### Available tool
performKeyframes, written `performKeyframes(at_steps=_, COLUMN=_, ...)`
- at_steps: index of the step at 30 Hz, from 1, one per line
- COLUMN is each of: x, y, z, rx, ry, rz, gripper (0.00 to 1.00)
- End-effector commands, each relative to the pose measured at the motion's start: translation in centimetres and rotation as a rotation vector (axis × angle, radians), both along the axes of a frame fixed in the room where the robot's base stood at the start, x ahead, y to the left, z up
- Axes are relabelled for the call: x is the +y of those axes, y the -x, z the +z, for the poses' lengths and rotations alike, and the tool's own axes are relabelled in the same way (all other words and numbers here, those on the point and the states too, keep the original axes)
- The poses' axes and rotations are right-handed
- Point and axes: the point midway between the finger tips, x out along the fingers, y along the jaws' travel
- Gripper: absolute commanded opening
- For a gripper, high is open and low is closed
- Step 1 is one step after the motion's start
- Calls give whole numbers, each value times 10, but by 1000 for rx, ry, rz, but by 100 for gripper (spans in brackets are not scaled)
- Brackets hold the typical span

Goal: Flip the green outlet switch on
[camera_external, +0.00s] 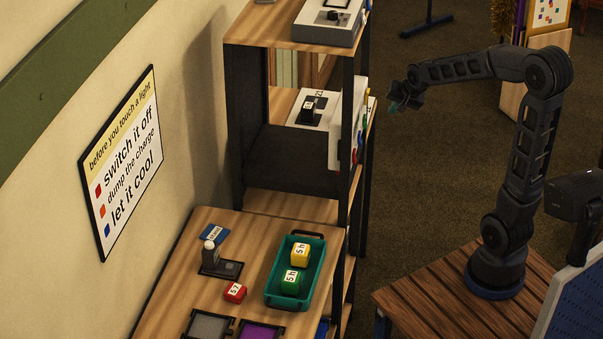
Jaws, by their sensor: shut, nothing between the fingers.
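A white upright panel (347,122) stands at the right side of the shelf's middle level, seen nearly edge-on. Small coloured parts show along its right face, including red ones. I cannot make out a green outlet switch or its position; the panel's face is mostly turned away. My gripper (393,106) is shut and empty, just right of the panel and apart from it in this view. Its fingers are small and dark here.
The shelf (268,197) holds a grey device (328,22) on top. On the lower wooden surface are a teal tray (273,296) with a yellow block (300,254) and a green block (291,282), a red block (235,292) and a lever (210,258).

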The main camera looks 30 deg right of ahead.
Motion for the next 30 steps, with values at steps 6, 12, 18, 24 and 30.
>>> performKeyframes(at_steps=6, x=2, y=-17, z=-29, rx=4, ry=0, rz=0, gripper=0)
performKeyframes(at_steps=12, x=3, y=-31, z=-53, rx=4, ry=0, rz=0, gripper=0)
performKeyframes(at_steps=18, x=10, y=-47, z=-72, rx=3, ry=1, rz=4, gripper=0)
performKeyframes(at_steps=24, x=25, y=-62, z=-78, rx=2, ry=1, rz=3, gripper=0)
performKeyframes(at_steps=30, x=30, y=-68, z=-80, rx=1, ry=1, rz=1, gripper=0)
